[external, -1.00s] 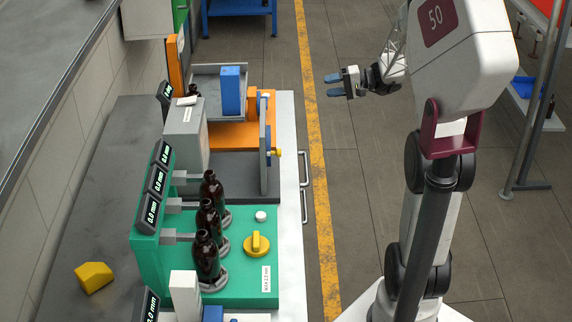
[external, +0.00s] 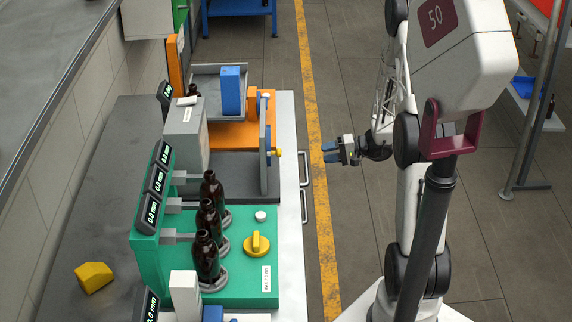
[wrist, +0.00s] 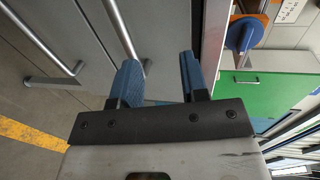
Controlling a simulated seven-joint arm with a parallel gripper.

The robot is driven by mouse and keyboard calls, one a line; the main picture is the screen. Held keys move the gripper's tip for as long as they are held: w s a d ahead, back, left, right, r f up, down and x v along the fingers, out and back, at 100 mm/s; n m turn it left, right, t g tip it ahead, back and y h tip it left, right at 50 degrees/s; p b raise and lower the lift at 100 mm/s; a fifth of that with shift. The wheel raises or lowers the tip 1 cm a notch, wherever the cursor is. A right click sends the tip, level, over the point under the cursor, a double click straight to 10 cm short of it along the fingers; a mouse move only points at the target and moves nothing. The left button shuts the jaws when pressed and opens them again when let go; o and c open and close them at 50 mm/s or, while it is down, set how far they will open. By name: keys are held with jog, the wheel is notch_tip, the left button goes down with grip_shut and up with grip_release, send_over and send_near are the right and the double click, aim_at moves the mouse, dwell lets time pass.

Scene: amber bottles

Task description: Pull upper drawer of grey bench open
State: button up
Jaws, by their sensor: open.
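The grey bench (external: 290,250) has its drawer front on its right side in the external view, with metal bar handles (external: 304,168) showing there. In the wrist view the grey drawer fronts (wrist: 90,28) carry two bar handles. The handle nearer the bench top edge, the upper one (wrist: 122,28), runs down to just behind the left blue finger. The lower handle (wrist: 45,40) is further left. My gripper (external: 328,152) is open and empty, a short way right of the handles. In the wrist view its two blue fingers (wrist: 158,78) point at the drawer front, with the upper handle toward the left finger.
Amber bottles (external: 207,258) stand in the green fixture (external: 240,285) on the bench. A yellow knob (external: 256,244) and an orange fixture (external: 230,137) are also on top. The floor beside the bench is clear, with a yellow line (external: 318,200).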

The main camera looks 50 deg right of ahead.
send_near(305, 166)
jog(key=w+a+f, duration=0.1)
jog(key=w, duration=0.1)
jog(key=shift+s+a+f, duration=0.15)
jog(key=shift+s+a, duration=0.05)
jog(key=shift+s, duration=0.05)
jog(key=shift+w+a, duration=0.1)
jog(key=shift+x, duration=3.75)
jog(key=shift+c, duration=0.5)
grip_shut()
